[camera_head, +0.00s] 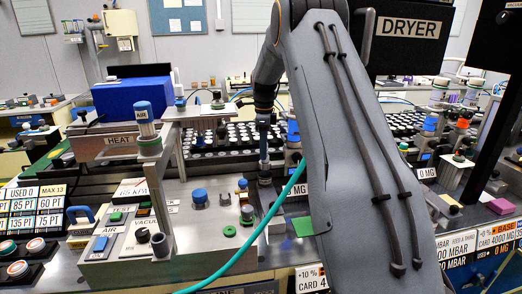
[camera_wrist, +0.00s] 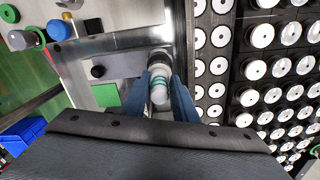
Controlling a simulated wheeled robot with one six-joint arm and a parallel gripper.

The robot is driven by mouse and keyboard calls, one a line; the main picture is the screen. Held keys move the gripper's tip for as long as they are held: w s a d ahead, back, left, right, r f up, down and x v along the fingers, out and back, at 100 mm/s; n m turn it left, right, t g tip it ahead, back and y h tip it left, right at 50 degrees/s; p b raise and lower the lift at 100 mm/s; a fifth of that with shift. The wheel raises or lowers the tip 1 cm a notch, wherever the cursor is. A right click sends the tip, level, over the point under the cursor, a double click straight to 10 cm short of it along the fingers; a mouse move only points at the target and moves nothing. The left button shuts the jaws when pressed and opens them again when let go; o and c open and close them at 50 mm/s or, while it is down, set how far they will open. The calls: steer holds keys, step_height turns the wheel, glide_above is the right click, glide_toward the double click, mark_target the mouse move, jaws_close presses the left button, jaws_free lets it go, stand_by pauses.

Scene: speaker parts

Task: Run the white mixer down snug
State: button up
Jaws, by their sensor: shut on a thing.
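In the wrist view, a white mixer (camera_wrist: 158,95) with teal bands sits between the two blue fingers of my gripper (camera_wrist: 160,82). The fingers are shut on it, one on each side. Beyond it is a grey round fitting (camera_wrist: 160,60) at the edge of a metal plate. I cannot tell whether the mixer is seated against the fitting. In the head view, my gripper (camera_head: 264,143) points down over the bench at the centre, and the mixer is not clear there.
A rack of several white-topped round parts (camera_wrist: 266,70) lies close on the right in the wrist view. A teal hose (camera_head: 255,235) crosses the bench front. A blue-capped knob (camera_head: 200,196) and a post marked AIR (camera_head: 152,165) stand left of my gripper.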

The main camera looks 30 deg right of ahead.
steer(key=shift+w+d+r, duration=0.1)
steer(key=shift+w+r, duration=0.1)
steer(key=shift+m, duration=0.8)
steer(key=o, duration=0.8)
steer(key=shift+d+f, duration=0.1)
steer(key=shift+s, duration=0.1)
steer(key=shift+f+n, duration=0.15)
steer(key=shift+n, duration=0.65)
steer(key=shift+s, duration=0.1)
steer(key=shift+n+p, duration=0.3)
steer(key=shift+n, duration=0.6)
